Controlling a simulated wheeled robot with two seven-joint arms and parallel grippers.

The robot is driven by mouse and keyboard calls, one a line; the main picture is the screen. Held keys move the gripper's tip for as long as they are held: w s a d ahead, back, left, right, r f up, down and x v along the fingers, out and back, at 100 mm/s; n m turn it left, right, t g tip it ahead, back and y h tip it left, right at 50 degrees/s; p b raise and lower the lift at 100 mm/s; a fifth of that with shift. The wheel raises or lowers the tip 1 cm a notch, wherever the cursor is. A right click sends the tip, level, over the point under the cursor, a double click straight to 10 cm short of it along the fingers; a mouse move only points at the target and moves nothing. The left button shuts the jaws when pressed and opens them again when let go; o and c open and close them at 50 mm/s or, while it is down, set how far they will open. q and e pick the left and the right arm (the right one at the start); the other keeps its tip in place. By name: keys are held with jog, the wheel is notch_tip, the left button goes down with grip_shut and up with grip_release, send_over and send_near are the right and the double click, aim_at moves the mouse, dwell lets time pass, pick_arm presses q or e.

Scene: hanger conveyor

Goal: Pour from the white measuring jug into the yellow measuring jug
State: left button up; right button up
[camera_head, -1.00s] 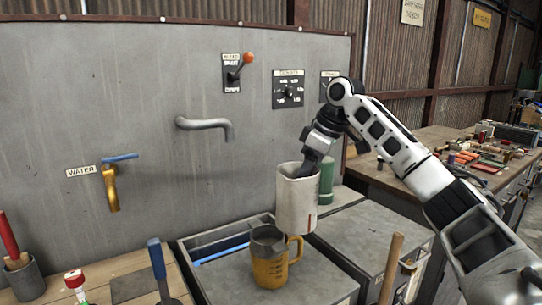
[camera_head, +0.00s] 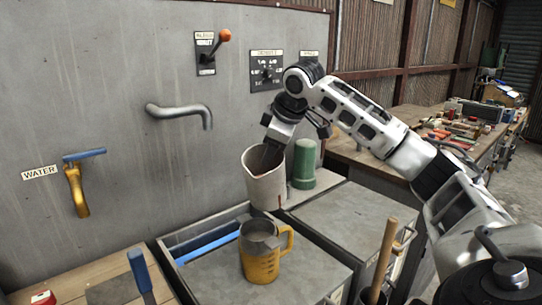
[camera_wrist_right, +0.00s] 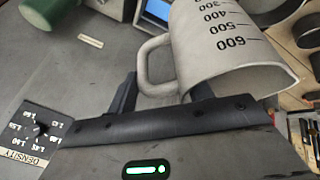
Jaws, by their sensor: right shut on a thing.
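The white measuring jug (camera_head: 265,182) hangs in the air above the yellow measuring jug, leaning a little to the left. My right gripper (camera_head: 275,143) is shut on its handle, which shows between the fingers in the right wrist view. That view also shows the jug's printed scale on its side (camera_wrist_right: 228,50). The yellow measuring jug (camera_head: 260,264) stands upright on the grey surface, its handle to the right and its open top greyish inside. The two jugs are apart, and no stream shows between them. What the white jug holds is hidden. My left gripper is out of view.
A grey panel behind carries a spout (camera_head: 182,110), a brass water tap (camera_head: 76,188) and a lever (camera_head: 215,45). A green cylinder (camera_head: 304,165) stands right behind the white jug. A wooden handle (camera_head: 384,260) sticks up at front right, a blue one (camera_head: 140,270) at left.

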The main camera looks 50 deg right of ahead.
jog(key=shift+w, duration=0.1)
jog(key=shift+r, duration=0.1)
dwell(0.5)
jog(key=shift+r+t+h, duration=0.3)
jog(key=shift+h, duration=0.2)
jog(key=shift+s+a+b, duration=0.1)
jog(key=shift+s+b, duration=0.1)
jog(key=shift+b, duration=0.2)
jog(key=shift+a+r+t+h, duration=0.1)
jog(key=shift+r+t+h, duration=0.1)
jog(key=shift+t+h, duration=0.2)
jog(key=shift+s+a+n+b, duration=0.1)
jog(key=shift+n+b, duration=0.2)
jog(key=shift+r+t+h, duration=0.2)
jog(key=shift+t+h, duration=0.1)
jog(key=shift+h, duration=0.2)
